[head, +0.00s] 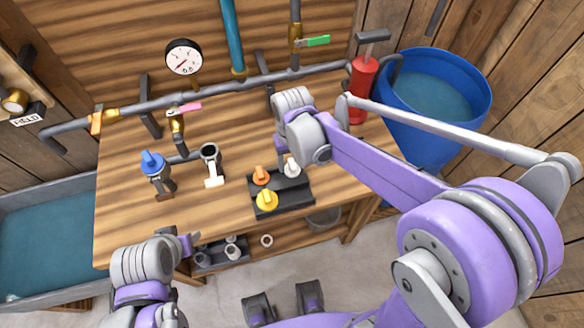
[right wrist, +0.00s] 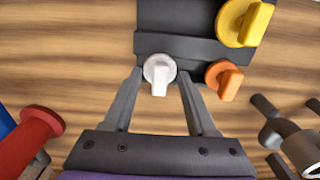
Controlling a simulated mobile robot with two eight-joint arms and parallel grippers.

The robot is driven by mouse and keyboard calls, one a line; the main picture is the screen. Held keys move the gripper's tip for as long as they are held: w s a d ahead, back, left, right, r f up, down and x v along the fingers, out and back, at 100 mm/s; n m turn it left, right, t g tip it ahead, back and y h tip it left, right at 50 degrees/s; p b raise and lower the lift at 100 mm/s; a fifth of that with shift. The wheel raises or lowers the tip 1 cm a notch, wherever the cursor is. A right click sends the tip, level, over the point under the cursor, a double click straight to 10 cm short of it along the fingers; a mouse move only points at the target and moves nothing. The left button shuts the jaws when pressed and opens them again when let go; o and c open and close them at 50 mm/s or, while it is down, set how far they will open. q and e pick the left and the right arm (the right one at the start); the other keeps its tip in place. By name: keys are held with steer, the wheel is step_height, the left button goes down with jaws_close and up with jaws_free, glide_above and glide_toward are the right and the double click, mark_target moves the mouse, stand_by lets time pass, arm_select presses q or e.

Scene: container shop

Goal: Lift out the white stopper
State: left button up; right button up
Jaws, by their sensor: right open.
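The white stopper (head: 292,167) stands in a dark grey stepped rack (head: 297,201) on the wooden bench, at the rack's back right corner. In the right wrist view, the white stopper (right wrist: 158,72) shows between the fingertips of my right gripper (right wrist: 161,80). The fingers are open, one on either side of it, with small gaps. In the head view my right wrist hides most of that gripper. My left gripper (head: 188,245) is at the bench's front edge, far left of the rack; its finger opening cannot be made out.
An orange stopper (head: 261,175) and a yellow stopper (head: 267,200) share the rack. A red pump (head: 363,88) and blue barrel (head: 432,92) stand right. Pipes with valves run along the back. A blue-capped fitting (head: 152,163) and an open pipe fitting (head: 210,160) stand left.

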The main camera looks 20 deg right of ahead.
steer(key=shift+f, duration=0.3)
jaws_close()
stand_by(0.3)
